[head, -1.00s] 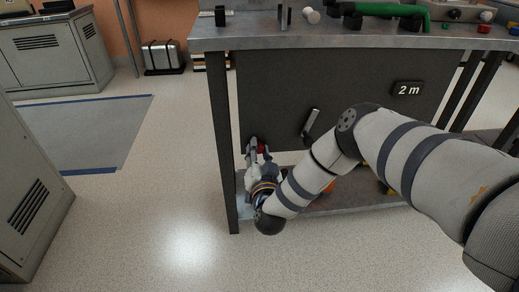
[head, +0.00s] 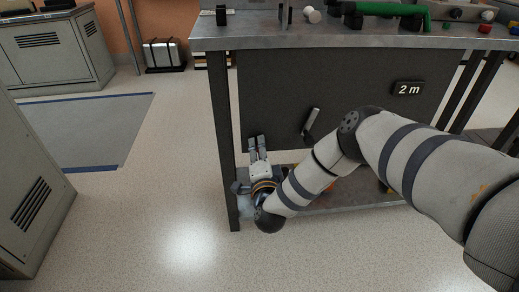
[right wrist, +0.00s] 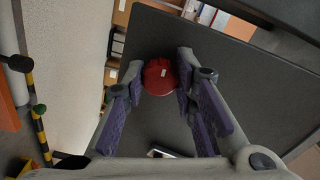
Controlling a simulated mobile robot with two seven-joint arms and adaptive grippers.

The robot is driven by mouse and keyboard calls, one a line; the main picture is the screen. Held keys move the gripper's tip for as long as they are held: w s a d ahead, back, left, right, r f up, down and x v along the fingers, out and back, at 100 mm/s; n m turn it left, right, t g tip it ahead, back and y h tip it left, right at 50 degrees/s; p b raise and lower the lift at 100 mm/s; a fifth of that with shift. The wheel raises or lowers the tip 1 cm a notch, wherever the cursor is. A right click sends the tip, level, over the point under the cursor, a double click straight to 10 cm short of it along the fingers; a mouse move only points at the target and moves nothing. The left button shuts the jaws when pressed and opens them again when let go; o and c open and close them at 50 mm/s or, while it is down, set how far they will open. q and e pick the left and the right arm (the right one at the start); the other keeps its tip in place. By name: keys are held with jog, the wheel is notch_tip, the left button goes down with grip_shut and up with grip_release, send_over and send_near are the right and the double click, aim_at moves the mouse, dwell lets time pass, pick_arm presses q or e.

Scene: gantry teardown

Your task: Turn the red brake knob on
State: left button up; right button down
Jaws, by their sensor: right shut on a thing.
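The red brake knob (right wrist: 159,77) is round and sits on the dark panel (right wrist: 200,45) under the workbench. In the right wrist view it is between the fingertips of my right gripper (right wrist: 160,74), which is shut on it. In the head view my right gripper (head: 258,146) points at the lower left part of the dark panel (head: 290,85), and the knob is hidden behind the fingers. My left gripper is not in view.
A black lever handle (head: 310,122) stands out from the panel right of my gripper. A table leg (head: 222,140) is close on the left, and a lower shelf (head: 345,197) lies below. The floor (head: 140,215) at left is clear.

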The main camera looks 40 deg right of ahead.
jog(key=shift+a+f+m, duration=0.15)
jog(key=shift+a+m, duration=0.05)
jog(key=shift+m, duration=0.1)
dwell(0.4)
jog(key=c, duration=1.3)
grip_release()
jog(key=v, duration=1.2)
jog(key=shift+s+d, duration=0.1)
jog(key=shift+d, duration=0.05)
